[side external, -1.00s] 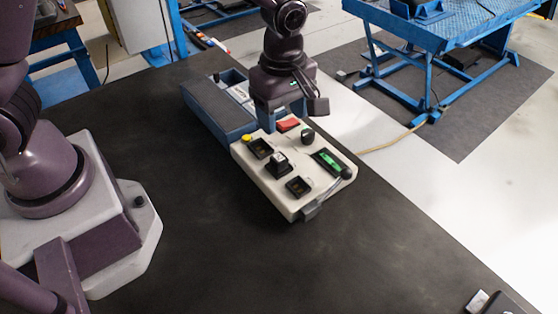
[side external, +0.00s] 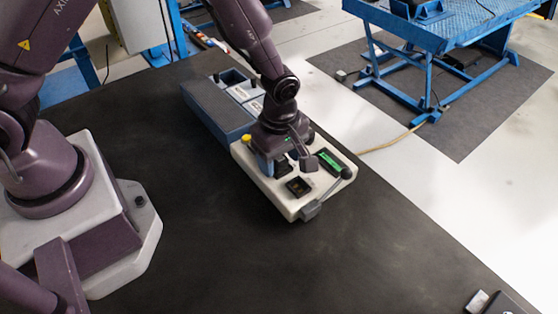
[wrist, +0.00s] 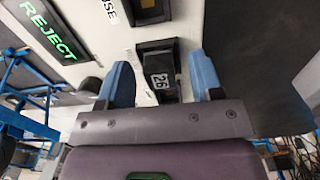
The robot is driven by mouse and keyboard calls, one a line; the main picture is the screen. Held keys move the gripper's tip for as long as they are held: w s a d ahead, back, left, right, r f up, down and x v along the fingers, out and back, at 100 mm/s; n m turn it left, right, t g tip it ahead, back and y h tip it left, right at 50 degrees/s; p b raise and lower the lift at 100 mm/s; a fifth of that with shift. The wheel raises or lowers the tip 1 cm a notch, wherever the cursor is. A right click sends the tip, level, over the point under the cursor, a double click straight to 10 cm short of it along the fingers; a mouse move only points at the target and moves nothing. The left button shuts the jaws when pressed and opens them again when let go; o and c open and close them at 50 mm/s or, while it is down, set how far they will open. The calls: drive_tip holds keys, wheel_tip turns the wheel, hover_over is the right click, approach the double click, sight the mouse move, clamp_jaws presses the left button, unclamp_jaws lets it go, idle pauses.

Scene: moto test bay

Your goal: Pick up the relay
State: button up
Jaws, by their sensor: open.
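The relay (wrist: 160,72) is a black block with a white "26" label, seen in the wrist view standing on the pale panel (wrist: 100,45). My gripper (wrist: 161,78) is open, with one blue finger to each side of the relay and gaps between. In the side view my gripper (side external: 287,163) is low over the middle of the panel (side external: 262,183). There the relay (side external: 283,169) is a dark shape between the fingers, partly hidden. I cannot tell whether the fingers touch it.
A blue compartment box (side external: 218,108) stands behind. The dark table (side external: 200,230) in front is clear.

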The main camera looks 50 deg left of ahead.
drive_tip(key=c, duration=1.1)
drive_tip(key=shift+o, duration=0.2)
drive_tip(key=shift+r, duration=0.15)
